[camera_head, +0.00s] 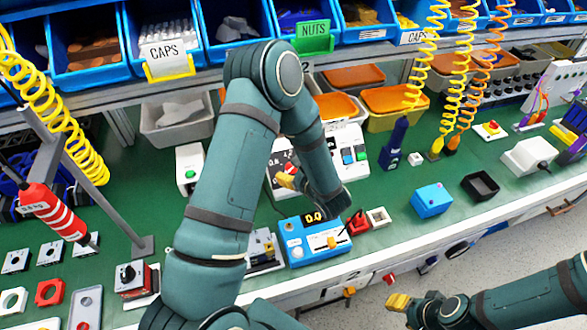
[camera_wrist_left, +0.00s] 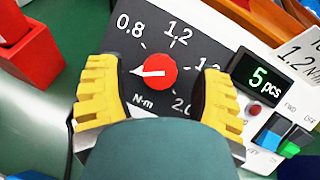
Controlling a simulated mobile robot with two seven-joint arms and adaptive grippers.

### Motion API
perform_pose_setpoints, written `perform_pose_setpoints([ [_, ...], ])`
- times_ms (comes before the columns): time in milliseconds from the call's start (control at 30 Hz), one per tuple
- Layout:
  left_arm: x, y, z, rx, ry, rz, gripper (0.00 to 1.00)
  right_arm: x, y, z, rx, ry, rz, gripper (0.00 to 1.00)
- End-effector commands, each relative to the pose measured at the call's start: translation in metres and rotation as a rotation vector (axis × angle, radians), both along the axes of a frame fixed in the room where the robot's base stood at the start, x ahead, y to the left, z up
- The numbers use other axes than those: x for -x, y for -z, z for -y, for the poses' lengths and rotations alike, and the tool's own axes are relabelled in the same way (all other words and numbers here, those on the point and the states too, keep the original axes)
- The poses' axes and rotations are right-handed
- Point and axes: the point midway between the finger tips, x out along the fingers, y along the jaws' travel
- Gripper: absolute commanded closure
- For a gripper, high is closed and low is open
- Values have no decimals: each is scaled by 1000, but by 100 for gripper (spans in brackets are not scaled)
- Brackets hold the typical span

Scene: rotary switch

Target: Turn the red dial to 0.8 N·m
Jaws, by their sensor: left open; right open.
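The red dial (camera_wrist_left: 157,72) sits on a dark panel (camera_wrist_left: 222,42) in the left wrist view. Its white pointer is directed left, toward the side below the 0.8 label (camera_wrist_left: 129,25); labels 1.2 and 2.0 also show. My left gripper (camera_wrist_left: 157,85) is open, with one yellow finger on each side of the dial and visible gaps between fingers and dial. In the head view my left gripper (camera_head: 287,179) is at the panel (camera_head: 281,152), and my arm hides most of the dial. My right gripper (camera_head: 398,302) is open and empty, low in front of the bench.
The panel has a green "5 pcs" display (camera_wrist_left: 264,82) and rocker switches (camera_wrist_left: 283,133). A red block (camera_wrist_left: 28,60) stands to its left. A blue device (camera_head: 312,243) with a 0.0 display stands nearer the bench edge. Blue bins (camera_head: 165,35) and coiled yellow hoses (camera_head: 420,70) line the back.

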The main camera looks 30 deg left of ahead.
Motion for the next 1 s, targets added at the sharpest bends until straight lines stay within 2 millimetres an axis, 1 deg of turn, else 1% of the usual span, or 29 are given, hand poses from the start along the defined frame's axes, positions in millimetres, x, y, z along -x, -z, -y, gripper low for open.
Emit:
perform_pose_setpoints([
  [100, -2, 2, -5, -1, -1, 0, 34, 0, 0, 0, 0, 0, -1, 53],
  [367, -3, 3, -6, 0, 0, 0, 34, 0, 0, 0, 0, 0, -1, 53],
  [400, -3, 3, -6, 0, 0, 0, 32, 0, 0, 0, 0, 0, -1, 53],
  [467, -3, 3, -6, 0, 0, 0, 53, 0, 0, 0, 0, 0, -1, 53],
  [500, -3, 3, -6, 0, 0, 0, 67, 0, 0, 0, 0, 0, -1, 53],
  [600, -3, 2, -6, 0, 0, 0, 100, 0, 0, 0, 0, 0, -1, 53],
  [1000, -3, 2, -6, -7, 7, -4, 100, 0, 1, 0, 0, 0, -1, 53],
])
